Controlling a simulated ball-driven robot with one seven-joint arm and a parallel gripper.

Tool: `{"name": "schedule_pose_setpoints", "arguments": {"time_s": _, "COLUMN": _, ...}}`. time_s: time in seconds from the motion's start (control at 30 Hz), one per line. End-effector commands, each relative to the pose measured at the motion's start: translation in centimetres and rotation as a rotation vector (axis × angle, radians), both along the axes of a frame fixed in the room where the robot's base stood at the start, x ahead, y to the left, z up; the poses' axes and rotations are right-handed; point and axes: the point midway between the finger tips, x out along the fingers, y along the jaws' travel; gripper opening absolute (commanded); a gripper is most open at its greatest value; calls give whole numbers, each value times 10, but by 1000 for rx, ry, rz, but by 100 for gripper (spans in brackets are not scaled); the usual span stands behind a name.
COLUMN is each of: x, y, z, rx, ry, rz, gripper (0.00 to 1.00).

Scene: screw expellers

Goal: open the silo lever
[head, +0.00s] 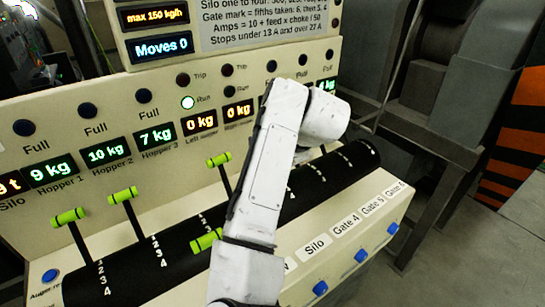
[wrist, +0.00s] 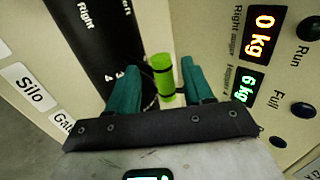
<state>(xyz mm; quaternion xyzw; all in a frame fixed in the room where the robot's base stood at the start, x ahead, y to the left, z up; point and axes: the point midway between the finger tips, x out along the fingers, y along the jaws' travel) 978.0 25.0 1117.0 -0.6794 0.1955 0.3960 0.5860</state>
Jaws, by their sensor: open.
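In the wrist view, my gripper (wrist: 160,68) is open, with a teal finger on either side of a green lever handle (wrist: 164,88). The handle stands between the fingers with small gaps, closer to the right one. The label Silo (wrist: 32,88) is on the panel at left in that view. I cannot tell for certain which lever this is. In the head view, my arm hides my gripper and this lever. Other green-handled levers stand left of the arm: two at left (head: 70,217) (head: 124,194), one upright in the middle (head: 219,159), one low handle (head: 206,240) partly behind the arm.
The levers rise from a long black cylinder (head: 130,262) with numbered marks. Blue buttons (head: 361,256) line the front panel under the labels Silo (head: 315,245) and Gate 4. Grey machinery (head: 430,100) stands at right.

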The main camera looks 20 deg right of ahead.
Motion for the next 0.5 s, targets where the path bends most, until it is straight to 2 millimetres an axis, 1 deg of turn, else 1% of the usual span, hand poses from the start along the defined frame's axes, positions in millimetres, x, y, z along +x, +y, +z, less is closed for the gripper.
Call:
{"name": "schedule_pose_setpoints", "arguments": {"time_s": 0.3, "x": -37, "y": -13, "z": 45, "rx": 0, "ry": -3, "rz": -2, "gripper": 51}}
{"name": "schedule_pose_setpoints", "arguments": {"time_s": 0.4, "x": -46, "y": -15, "z": 57, "rx": 0, "ry": -2, "rz": -1, "gripper": 51}}
{"name": "schedule_pose_setpoints", "arguments": {"time_s": 0.5, "x": -52, "y": -17, "z": 64, "rx": 1, "ry": 0, "rz": -2, "gripper": 51}}
